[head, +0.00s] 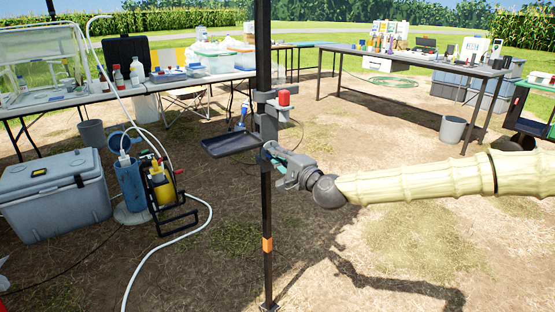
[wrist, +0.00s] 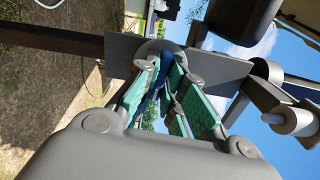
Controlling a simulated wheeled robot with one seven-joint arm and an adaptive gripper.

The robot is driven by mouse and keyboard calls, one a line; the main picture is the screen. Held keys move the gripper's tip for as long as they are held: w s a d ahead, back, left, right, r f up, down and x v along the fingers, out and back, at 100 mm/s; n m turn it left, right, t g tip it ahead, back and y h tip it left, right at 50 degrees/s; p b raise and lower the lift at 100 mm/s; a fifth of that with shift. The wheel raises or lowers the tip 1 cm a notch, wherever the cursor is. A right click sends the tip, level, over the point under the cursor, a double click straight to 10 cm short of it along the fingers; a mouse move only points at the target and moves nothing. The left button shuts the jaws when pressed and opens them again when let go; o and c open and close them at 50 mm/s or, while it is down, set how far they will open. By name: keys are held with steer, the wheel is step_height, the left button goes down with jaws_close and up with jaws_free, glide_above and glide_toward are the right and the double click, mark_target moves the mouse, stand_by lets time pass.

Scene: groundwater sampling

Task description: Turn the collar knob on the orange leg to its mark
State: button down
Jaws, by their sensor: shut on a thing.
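The dark upright leg (head: 267,205) with an orange band (head: 267,244) stands in the middle of the head view; it crosses the upper left of the wrist view (wrist: 50,38). A grey collar plate (wrist: 122,48) sits on the leg in the wrist view. My gripper (head: 270,153) reaches the leg from the right, at the collar. In the wrist view its teal-padded fingers (wrist: 165,75) are shut on the dark blue knob (wrist: 157,76), in front of a grey round part. The fingers hide much of the knob, and I cannot make out its mark.
A dark tray (head: 230,146) juts left from the leg close to my gripper. A red-topped fixture (head: 284,99) sits above it. The ground at front right is clear.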

steer(key=shift+m+b, duration=4.85)
steer(key=shift+m, duration=3.65)
steer(key=c, duration=1.4)
jaws_free()
steer(key=shift+c, duration=0.2)
steer(key=v, duration=1.2)
